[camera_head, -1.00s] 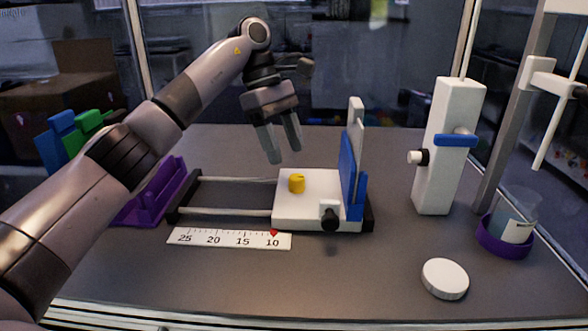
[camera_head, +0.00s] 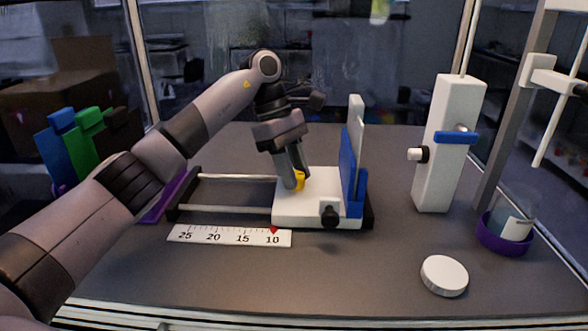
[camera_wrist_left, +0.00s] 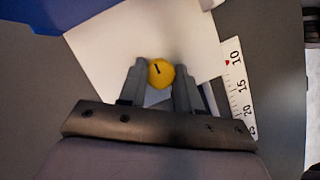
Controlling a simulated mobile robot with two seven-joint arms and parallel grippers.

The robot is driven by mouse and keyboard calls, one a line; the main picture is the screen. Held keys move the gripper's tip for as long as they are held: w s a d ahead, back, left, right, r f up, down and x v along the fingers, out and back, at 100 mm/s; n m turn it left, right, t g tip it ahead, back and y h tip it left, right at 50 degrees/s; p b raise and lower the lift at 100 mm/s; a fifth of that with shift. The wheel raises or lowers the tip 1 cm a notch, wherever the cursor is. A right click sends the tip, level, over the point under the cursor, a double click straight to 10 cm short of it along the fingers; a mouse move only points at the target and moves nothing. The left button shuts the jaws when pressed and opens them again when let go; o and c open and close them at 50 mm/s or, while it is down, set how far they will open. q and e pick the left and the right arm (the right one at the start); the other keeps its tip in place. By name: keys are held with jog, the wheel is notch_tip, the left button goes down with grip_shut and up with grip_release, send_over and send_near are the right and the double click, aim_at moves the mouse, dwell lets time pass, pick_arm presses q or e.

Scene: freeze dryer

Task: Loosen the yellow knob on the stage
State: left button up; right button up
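The yellow knob (camera_head: 299,181) sits on top of the white stage block (camera_head: 300,207), which rides on two rails. My left gripper (camera_head: 294,183) has come down onto the stage, with its fingers at the knob and partly hiding it. In the left wrist view the yellow knob (camera_wrist_left: 161,73), with a dark mark on top, lies between the tips of my left gripper (camera_wrist_left: 160,75). The fingers stand on either side, with a narrow gap or light contact that I cannot tell apart. My right gripper is not in view.
A ruler (camera_head: 229,236) with a red marker near 10 lies in front of the stage. A blue plate (camera_head: 348,175) stands at the stage's right end. A white post (camera_head: 447,150), white cap (camera_head: 444,275) and purple-based beaker (camera_head: 503,232) are further right.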

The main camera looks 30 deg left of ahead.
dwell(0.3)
pick_arm(q)
jog(key=n, duration=0.2)
jog(key=n+t, duration=0.1)
jog(key=n, duration=0.1)
jog(key=shift+s+t, duration=0.15)
jog(key=shift+t, duration=0.15)
jog(key=n, duration=0.2)
jog(key=n+t+b, duration=0.1)
jog(key=n, duration=0.1)
jog(key=shift+s+t+y, duration=0.1)
jog(key=shift+t+y, duration=0.2)
jog(key=shift+y, duration=0.1)
jog(key=n+t+y, duration=0.1)
jog(key=n, duration=0.4)
jog(key=shift+d+b, duration=0.15)
jog(key=shift+b, duration=0.25)
jog(key=n+y, duration=0.1)
jog(key=n, duration=0.1)
jog(key=n+y+b, duration=0.1)
jog(key=n, duration=0.1)
jog(key=shift+s+d+n+t, duration=0.1)
jog(key=shift+n+t, duration=0.3)
jog(key=o, duration=1)
jog(key=shift+o, duration=0.2)
jog(key=shift+r, duration=0.1)
